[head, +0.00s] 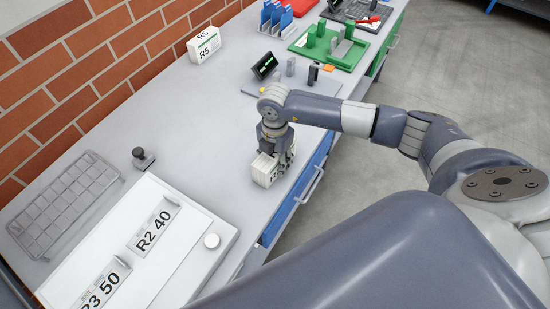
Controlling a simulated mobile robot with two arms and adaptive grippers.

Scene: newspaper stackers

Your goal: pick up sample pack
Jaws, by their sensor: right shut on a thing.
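The sample pack is a small white box (264,171) with dark lettering on its side, at the front edge of the grey workbench (215,128). My right gripper (276,158) comes down on it from above and is shut on it. The fingers hide part of the pack. It sits at or close to the bench top; I cannot tell whether there is a gap beneath it. A similar white pack marked R5 (204,45) stands at the back by the brick wall. My left gripper is not in view.
A white board with R2 40 and R3 50 labels (152,229) lies at the front left, beside a wire rack (65,205) and a small dark knob-like item (143,158). A small dark display (265,66), a green tray (328,46) and blue holders (276,17) stand farther along.

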